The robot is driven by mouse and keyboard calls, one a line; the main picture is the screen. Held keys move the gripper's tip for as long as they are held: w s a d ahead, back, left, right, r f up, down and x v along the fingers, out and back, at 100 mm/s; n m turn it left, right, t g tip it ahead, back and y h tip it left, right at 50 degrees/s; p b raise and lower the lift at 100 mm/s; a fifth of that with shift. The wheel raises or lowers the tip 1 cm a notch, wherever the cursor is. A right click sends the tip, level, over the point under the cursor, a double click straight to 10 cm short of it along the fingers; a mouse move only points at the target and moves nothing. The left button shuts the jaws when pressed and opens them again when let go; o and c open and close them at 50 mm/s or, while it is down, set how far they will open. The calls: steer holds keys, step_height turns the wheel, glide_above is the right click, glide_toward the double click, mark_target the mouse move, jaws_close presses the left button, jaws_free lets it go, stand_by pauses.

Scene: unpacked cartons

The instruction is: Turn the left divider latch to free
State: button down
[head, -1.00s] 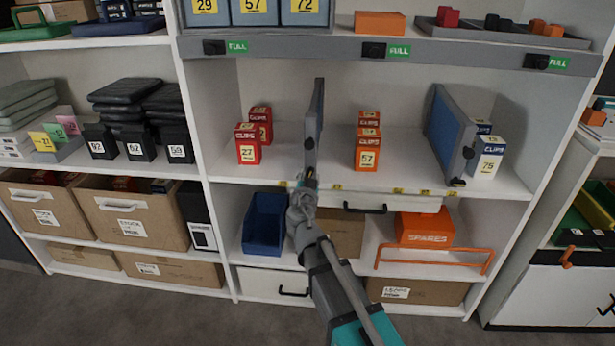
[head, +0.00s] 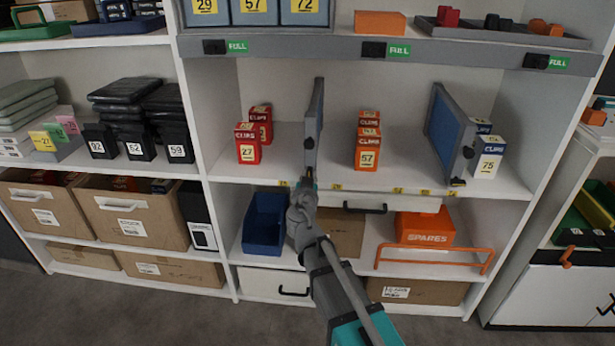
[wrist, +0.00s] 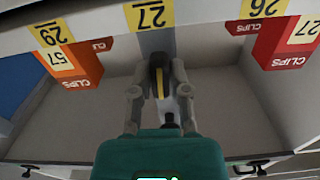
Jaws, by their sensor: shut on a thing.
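The left divider (head: 315,120) is a grey-blue upright panel on the middle shelf, between red and orange clip boxes. Its latch, dark with a yellow strip, sits low at its front edge; the wrist view shows the latch (wrist: 159,82) between my fingers, its strip running nearly in line with the divider. My gripper (wrist: 159,75) is shut on the latch. In the head view my gripper (head: 308,184) is at the shelf's front edge and mostly hides the latch. The latch's exact setting cannot be read.
Red clip boxes (head: 248,145) stand left of the divider and orange ones (head: 368,150) right of it. A tilted right divider (head: 450,130) stands farther right. Below are a blue bin (head: 264,225) and an orange spares box (head: 425,228). Yellow number tags line the shelf edge.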

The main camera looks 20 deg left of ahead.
steer(key=shift+n, duration=0.6)
steer(key=c, duration=0.6)
jaws_free()
steer(key=shift+s, duration=0.1)
steer(key=v, duration=1.1)
steer(key=shift+s, duration=0.4)
steer(key=shift+d+f, duration=0.1)
